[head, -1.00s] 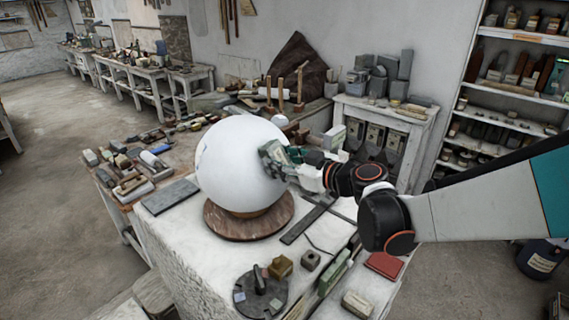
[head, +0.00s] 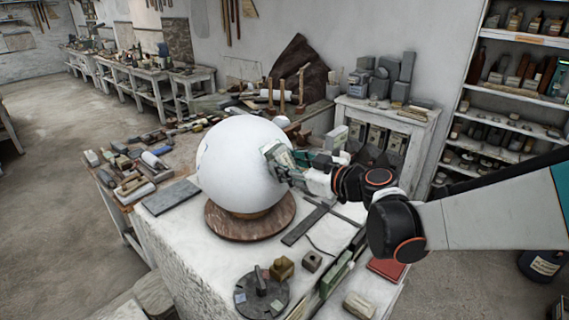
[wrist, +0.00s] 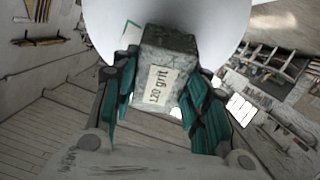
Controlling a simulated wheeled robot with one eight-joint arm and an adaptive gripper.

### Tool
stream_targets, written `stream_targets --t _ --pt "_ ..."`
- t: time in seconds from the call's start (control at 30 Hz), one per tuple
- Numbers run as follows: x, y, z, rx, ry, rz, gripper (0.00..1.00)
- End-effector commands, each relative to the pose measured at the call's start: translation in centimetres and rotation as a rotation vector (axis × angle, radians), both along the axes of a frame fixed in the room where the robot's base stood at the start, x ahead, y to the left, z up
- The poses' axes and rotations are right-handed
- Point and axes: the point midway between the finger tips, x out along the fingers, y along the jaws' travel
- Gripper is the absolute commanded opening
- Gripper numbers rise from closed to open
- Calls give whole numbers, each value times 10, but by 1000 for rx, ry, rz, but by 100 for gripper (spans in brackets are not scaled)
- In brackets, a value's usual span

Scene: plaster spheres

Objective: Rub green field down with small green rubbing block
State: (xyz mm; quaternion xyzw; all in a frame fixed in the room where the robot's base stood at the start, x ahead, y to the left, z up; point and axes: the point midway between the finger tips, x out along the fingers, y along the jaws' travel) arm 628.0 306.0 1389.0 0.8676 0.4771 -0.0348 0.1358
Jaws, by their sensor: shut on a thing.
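A large white plaster sphere (head: 232,165) sits on a round brown stand (head: 228,230). My gripper (head: 288,172) is at the sphere's right side, shut on a small grey-green speckled block (head: 277,157). In the wrist view the block (wrist: 166,60) carries a "120 grit" label and sits between the teal fingers of my gripper (wrist: 160,95). Its far end overlaps the sphere (wrist: 195,15); whether they touch is hard to tell. A thin green outline (wrist: 131,32) shows on the sphere just left of the block. Most of the green field is hidden behind the block and gripper.
The white table (head: 180,250) holds a grey slab (head: 171,196), a round dark disc with a knob (head: 261,295), small blocks and a red block (head: 386,269). Tools crowd the bench behind. A small cabinet (head: 385,125) and shelves stand at the right.

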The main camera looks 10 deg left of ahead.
Motion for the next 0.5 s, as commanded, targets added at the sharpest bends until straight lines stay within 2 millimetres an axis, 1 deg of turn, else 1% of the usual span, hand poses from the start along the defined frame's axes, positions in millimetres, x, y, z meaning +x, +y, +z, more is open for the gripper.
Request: stream_targets --t 0.23,0.5 --pt "3 -1 1 3 4 7 15" --pt "23 -14 0 29 45 104 15"
